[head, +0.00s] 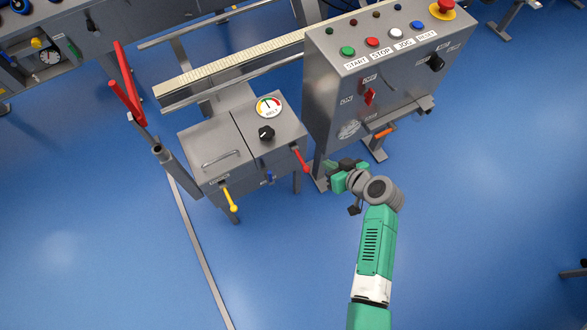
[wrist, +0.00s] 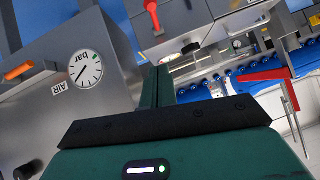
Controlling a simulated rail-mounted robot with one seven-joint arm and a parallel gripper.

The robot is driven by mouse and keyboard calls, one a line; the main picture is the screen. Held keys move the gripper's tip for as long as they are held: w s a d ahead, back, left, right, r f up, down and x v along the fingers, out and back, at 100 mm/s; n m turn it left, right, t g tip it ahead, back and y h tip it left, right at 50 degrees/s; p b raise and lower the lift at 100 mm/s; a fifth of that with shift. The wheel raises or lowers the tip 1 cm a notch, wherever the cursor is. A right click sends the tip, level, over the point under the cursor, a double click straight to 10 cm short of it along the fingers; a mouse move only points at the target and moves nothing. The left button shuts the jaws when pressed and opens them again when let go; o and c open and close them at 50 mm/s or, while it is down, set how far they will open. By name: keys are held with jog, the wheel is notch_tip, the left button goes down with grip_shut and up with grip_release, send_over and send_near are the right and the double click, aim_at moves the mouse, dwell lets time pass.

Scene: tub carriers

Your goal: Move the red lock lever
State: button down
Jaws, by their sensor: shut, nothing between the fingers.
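A red lever (head: 300,161) with a knobbed end sticks out from the front right of the grey box (head: 212,173). The red lever also shows at the top of the wrist view (wrist: 152,14), beyond my fingers. I cannot read a label that marks it as the lock lever. My gripper (head: 334,170) is to the right of the red lever, apart from it, near the control cabinet's left side. In the wrist view my green fingers (wrist: 166,84) are together and empty.
The control cabinet (head: 330,75) stands close at the right, with an orange handle (head: 384,133). A red barrier arm (head: 127,90) is at the left.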

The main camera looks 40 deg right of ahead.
jog(key=f, duration=0.1)
jog(key=b, duration=0.5)
send_over(308, 167)
notch_tip(308, 167, down, 7)
notch_tip(308, 167, down, 2)
jog(key=shift+d+f+b, duration=0.1)
jog(key=shift+d+b, duration=0.05)
jog(key=shift+b, duration=0.35)
jog(key=shift+s+f, duration=0.1)
jog(key=shift+f, duration=0.25)
jog(key=shift+f, duration=0.1)
